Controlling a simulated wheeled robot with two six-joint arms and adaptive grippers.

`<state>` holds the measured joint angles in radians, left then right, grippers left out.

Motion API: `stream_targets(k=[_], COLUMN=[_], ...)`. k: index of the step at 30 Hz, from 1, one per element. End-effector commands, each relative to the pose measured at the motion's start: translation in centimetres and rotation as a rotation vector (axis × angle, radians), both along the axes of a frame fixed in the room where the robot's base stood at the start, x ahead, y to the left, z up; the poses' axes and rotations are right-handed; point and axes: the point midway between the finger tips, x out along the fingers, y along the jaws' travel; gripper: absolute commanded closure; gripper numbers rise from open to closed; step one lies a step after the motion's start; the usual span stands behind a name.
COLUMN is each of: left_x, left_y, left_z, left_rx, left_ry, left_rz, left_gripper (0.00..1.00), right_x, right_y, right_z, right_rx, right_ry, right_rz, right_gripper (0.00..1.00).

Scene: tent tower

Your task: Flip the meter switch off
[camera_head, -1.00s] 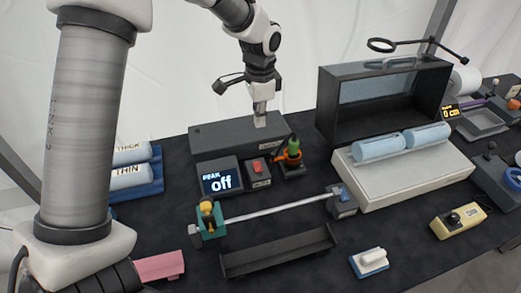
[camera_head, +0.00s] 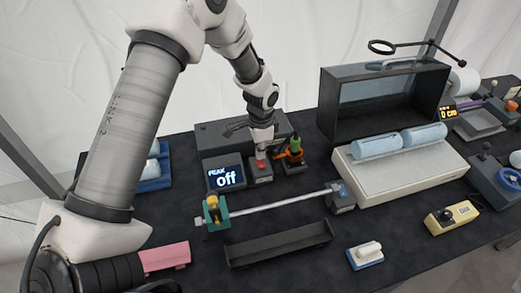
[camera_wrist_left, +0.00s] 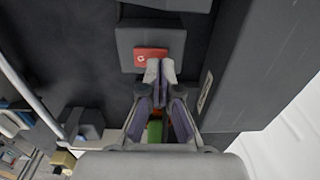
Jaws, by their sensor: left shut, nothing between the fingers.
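The meter (camera_head: 225,178) stands on the dark table, and its screen reads "PEAK off". To its right is a small dark switch box (camera_head: 260,177) with a red rocker (camera_head: 260,163). My left gripper (camera_head: 261,150) is shut and empty, pointing down at the red rocker. In the left wrist view the shut fingertips (camera_wrist_left: 160,70) are at the edge of the red rocker (camera_wrist_left: 150,55), which shows a white mark. I cannot tell whether they touch it. My right gripper is not in view.
A green and orange tool on a stand (camera_head: 293,150) is close right of the switch box. A long dark box (camera_head: 215,133) lies behind. A rod in clamps (camera_head: 280,204) and an empty black tray (camera_head: 280,243) are in front.

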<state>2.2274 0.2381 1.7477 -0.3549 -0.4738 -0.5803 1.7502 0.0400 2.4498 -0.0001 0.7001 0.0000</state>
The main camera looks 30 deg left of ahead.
Motion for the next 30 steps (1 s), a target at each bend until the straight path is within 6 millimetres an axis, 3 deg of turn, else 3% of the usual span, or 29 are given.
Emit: stream_targets(k=[16, 30], left_x=[0.2, -0.5], left_y=[0.2, -0.6], left_z=[-2.1, -1.5], left_rx=[0.001, 0.001], left_ry=[-0.001, 0.002], left_rz=[0.0, -0.001], left_gripper=[1.0, 1.0], right_x=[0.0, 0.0], right_y=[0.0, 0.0], right_z=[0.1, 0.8], right_rx=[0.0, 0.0], right_ry=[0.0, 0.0], right_rz=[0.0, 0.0], right_gripper=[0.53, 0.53])
